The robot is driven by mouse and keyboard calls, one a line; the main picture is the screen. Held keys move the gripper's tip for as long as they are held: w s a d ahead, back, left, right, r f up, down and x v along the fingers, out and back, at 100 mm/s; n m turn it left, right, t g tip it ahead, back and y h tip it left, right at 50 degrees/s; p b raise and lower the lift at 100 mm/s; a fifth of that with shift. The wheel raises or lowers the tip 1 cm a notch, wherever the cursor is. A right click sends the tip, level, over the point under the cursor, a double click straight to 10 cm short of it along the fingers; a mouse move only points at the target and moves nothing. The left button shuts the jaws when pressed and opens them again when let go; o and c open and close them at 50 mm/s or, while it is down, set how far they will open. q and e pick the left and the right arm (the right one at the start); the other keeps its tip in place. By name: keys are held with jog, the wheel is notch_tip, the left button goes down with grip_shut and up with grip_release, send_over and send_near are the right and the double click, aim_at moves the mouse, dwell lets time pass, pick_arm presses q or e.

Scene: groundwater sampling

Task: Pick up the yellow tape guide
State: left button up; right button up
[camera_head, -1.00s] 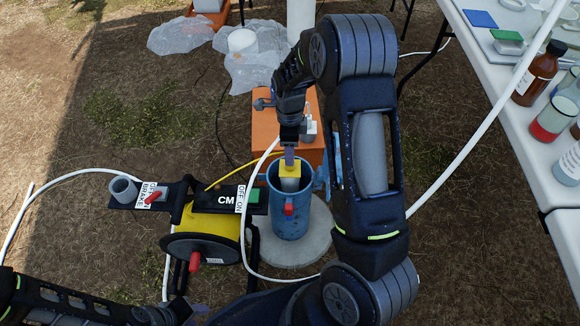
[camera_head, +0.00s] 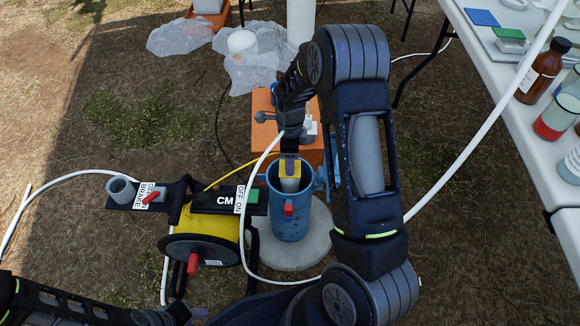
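The yellow tape guide (camera_head: 289,166) sits at the rim of the blue well casing (camera_head: 290,212), with a pale grey part below it inside the mouth. My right gripper (camera_head: 289,152) points down from above, directly at the guide. Its fingertips overlap the top of the guide. Whether they are closed on it is too small to tell. My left arm (camera_head: 90,312) shows at the lower left, and its gripper is not clearly visible.
A yellow tape reel (camera_head: 208,228) with a black frame stands left of the casing. An orange box (camera_head: 265,135) is behind it. A white hose (camera_head: 246,235) loops close by. A white table (camera_head: 535,165) with bottles is at the right.

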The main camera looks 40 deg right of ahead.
grip_shut()
dwell(0.3)
jog(key=shift+r, duration=0.1)
notch_tip(320, 180, up, 10)
jog(key=p, duration=0.3)
dwell(0.4)
dwell(0.5)
jog(key=a+r+n+p, duration=1.4)
jog(key=a+n+p, duration=0.3)
jog(key=n, duration=0.8)
jog(key=shift+r+p, duration=0.15)
jog(key=shift+p, duration=1.1)
